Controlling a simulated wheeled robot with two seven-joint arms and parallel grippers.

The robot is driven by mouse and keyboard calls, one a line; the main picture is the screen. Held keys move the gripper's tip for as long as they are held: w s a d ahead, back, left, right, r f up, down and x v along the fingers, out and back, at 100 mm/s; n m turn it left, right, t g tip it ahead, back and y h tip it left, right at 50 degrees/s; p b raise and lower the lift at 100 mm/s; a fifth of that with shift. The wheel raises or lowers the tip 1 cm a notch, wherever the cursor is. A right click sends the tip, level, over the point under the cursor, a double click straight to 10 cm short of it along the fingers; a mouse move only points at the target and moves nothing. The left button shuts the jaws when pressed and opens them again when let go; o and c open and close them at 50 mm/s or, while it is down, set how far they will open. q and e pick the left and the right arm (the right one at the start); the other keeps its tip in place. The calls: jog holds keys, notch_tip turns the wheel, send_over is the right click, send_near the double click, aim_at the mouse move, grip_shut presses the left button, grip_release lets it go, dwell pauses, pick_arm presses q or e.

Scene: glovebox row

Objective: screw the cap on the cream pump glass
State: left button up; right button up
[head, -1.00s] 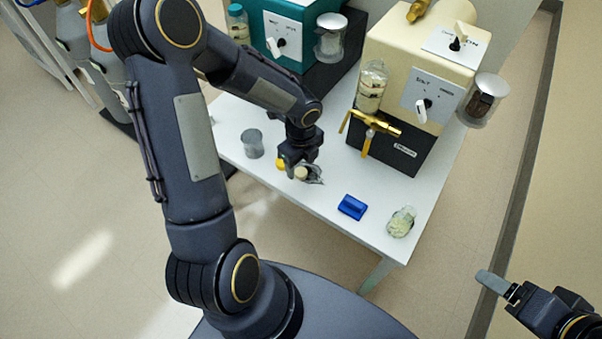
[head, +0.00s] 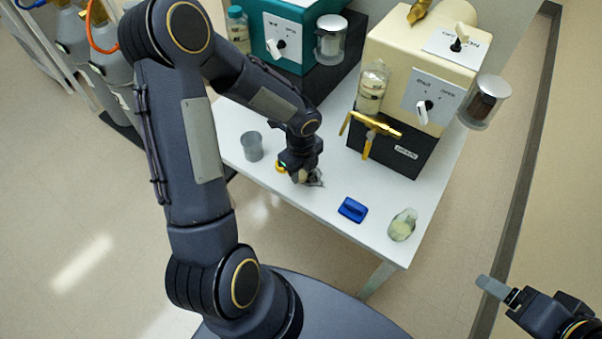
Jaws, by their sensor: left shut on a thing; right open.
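The cream pump (head: 425,75) stands at the back of the white table. Its upright glass (head: 371,88) is fixed on the left side, with no coloured cap visible on top. My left gripper (head: 300,175) is low over the table, left of the pump, shut on a small cream-coloured piece that looks like a cap; the fingers hide most of it. My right gripper (head: 497,288) is open and empty at the lower right, away from the table; only part of it shows.
A grey cup (head: 252,146), a yellow ring-like piece (head: 281,168), a blue block (head: 352,210) and a lying clear jar (head: 402,225) are on the table (head: 320,213). A brass handle (head: 372,124) juts from the cream pump. The teal pump (head: 285,35) stands behind left.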

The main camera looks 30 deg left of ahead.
aim_at(301, 174)
pick_arm(q)
jog(key=shift+r, duration=0.15)
jog(key=shift+r, duration=0.3)
notch_tip(301, 174, up, 2)
jog(key=shift+r+p, duration=0.15)
jog(key=shift+p, duration=0.5)
jog(key=s+d+r+p, duration=0.1)
jog(key=s+d+r, duration=0.1)
jog(key=s+r, duration=0.3)
jog(key=s+d+r+p, duration=0.2)
jog(key=s+d+r, duration=0.1)
jog(key=s, duration=0.5)
jog(key=shift+d+r, duration=0.3)
jog(key=shift+r, duration=0.6)
